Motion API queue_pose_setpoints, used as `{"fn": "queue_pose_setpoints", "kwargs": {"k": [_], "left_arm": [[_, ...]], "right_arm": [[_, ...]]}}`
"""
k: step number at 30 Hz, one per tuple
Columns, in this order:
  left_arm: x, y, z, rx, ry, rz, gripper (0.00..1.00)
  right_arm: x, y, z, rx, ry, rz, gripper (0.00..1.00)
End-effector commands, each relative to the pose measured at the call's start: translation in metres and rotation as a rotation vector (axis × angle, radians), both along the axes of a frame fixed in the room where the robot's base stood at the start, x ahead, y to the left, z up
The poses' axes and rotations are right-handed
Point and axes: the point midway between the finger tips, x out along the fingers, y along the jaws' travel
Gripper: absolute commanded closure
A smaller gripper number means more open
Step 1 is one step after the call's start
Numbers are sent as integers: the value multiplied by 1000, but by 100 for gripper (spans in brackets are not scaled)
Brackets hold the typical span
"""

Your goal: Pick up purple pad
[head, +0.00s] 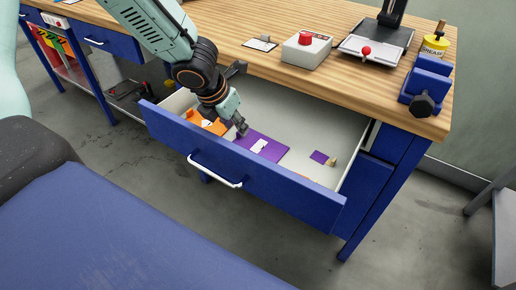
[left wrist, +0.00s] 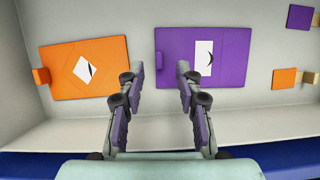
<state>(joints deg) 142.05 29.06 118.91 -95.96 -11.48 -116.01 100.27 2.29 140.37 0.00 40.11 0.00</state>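The purple pad (head: 270,142) lies flat in the open drawer, with a white label on it. In the left wrist view the purple pad (left wrist: 232,58) is just right of centre, beyond the fingers. My left gripper (head: 242,128) reaches down into the drawer at the pad's left end. In the left wrist view my left gripper (left wrist: 164,75) has its two fingers apart with nothing between them. The right fingertip overlaps the pad's near left part in that view; I cannot tell if they touch. My right gripper is not in view.
An orange pad (left wrist: 84,68) lies left of the purple one. Small purple (left wrist: 299,17) and orange (left wrist: 284,78) squares lie to the right. The blue drawer front (head: 240,172) and pale walls surround them. The wooden bench (head: 290,75) overhangs behind, with a red-button box (head: 306,50).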

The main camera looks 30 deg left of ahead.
Motion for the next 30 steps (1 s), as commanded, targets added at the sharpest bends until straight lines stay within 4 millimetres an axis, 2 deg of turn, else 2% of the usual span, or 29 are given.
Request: {"fn": "queue_pose_setpoints", "kwargs": {"k": [1, 5, 13, 25, 30], "left_arm": [[2, 1, -12, 2, 3, -1, 65], [9, 0, -25, 2, 2, -1, 65], [12, -1, -24, 2, 0, -1, 66], [12, -1, -24, 1, 1, -1, 100], [12, -1, -24, 1, 1, -1, 100]], "right_arm": [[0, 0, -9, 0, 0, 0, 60], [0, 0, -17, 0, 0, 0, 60], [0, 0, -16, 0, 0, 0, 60], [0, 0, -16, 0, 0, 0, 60], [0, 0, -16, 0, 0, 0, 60]]}}
